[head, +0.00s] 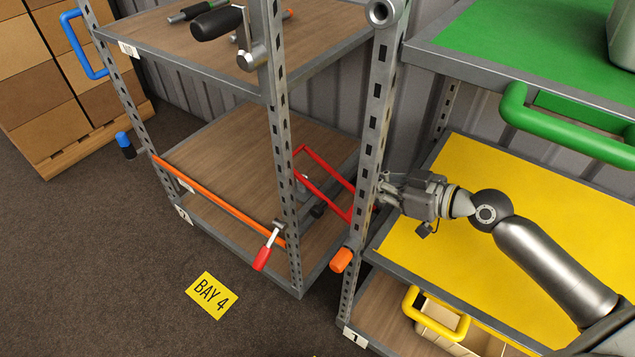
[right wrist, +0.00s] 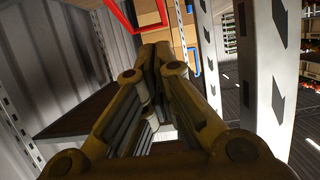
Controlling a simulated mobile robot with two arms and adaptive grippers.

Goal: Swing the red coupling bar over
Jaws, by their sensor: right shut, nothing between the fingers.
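The red coupling bar (head: 323,196) shows in the head view as a thin red loop in the gap between two grey rack posts. Its right end goes behind the right post (head: 378,130), so how it is fixed there is hidden. In the right wrist view a red bar (right wrist: 133,22) crosses the top, beyond the fingertips. My right gripper (head: 386,190) is just right of that post, pointing left, shut and empty, apart from the red bar. The wrist view shows its fingers (right wrist: 155,62) together. My left gripper is out of view.
An orange bar (head: 220,201) with a red-gripped lever (head: 262,258) runs along the left rack's front. A green handle (head: 560,128) and yellow shelf (head: 480,240) surround my right arm. Floor around the BAY 4 label (head: 211,295) is clear.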

